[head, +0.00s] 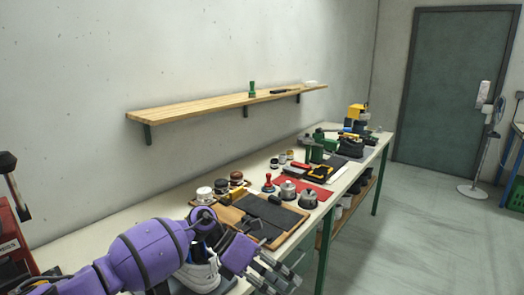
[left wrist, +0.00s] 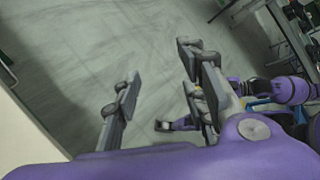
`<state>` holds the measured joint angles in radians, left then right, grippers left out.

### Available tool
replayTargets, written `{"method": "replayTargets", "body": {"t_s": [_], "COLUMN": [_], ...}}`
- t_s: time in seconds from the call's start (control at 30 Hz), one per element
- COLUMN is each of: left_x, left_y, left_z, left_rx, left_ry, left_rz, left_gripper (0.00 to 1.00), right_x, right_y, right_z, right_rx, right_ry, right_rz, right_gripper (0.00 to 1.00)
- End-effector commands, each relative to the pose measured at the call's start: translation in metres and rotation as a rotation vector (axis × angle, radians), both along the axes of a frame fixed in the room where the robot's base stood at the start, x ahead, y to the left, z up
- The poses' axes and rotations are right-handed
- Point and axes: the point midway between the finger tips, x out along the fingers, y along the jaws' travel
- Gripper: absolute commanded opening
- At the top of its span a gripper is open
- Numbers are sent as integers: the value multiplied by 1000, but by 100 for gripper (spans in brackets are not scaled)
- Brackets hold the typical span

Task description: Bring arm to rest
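My left arm (head: 135,258) is purple and comes in from the lower left of the head view, over the near end of the bench. Its gripper (head: 275,275) is at the bench's front edge, with nothing seen in it. In the left wrist view the gripper's grey fingers (left wrist: 160,85) stand wide apart with bare floor between them. More purple parts of mine (left wrist: 290,90) show at the right of that view. A smaller purple piece with a grey end shows behind the fingers; I cannot tell whether it is my right gripper.
A white shoe (head: 200,272) stands close behind my left wrist, partly hidden; I cannot tell whether they touch. A wooden board with a dark pad (head: 268,216), metal pots (head: 288,190) and a red mat (head: 300,172) lie farther along the bench. The floor (head: 410,240) at right is clear.

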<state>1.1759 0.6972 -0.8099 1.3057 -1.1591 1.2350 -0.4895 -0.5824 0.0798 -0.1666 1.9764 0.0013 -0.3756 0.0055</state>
Motion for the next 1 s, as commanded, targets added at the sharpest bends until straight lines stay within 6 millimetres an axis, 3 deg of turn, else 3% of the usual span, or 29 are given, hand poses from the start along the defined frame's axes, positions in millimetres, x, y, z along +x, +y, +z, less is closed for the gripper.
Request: {"method": "replayTargets", "body": {"t_s": [0.03,0.1,0.2,0.37,0.47,0.67,0.77,0.87,1.0], "left_x": [-18,-35,-52,-62,-63,-80,-108,-150,-225], "left_y": [-18,-37,-54,-50,-29,47,93,140,190], "left_z": [-8,-12,-14,-19,-32,-91,-133,-177,-229], "left_rx": [-96,-225,-401,-659,-800,-1031,-1128,-1209,-1294], "left_ry": [75,181,350,654,852,1259,1462,1656,1887], "left_rz": [56,151,310,619,835,1307,1556,1808,2121], "left_gripper": [39,39,39,39,39,39,39,39,39], "right_x": [1,2,1,3,4,3,3,3,4], "right_y": [1,2,4,5,5,3,3,3,5], "right_z": [3,4,6,9,11,12,14,16,20], "right_rx": [2,4,7,8,7,4,4,6,9], "right_ry": [-3,-3,-2,-6,-7,-4,-4,-7,-10], "right_rz": [1,2,5,8,10,13,13,12,12], "right_gripper": [40,40,40,40,40,40,40,40,40]}}
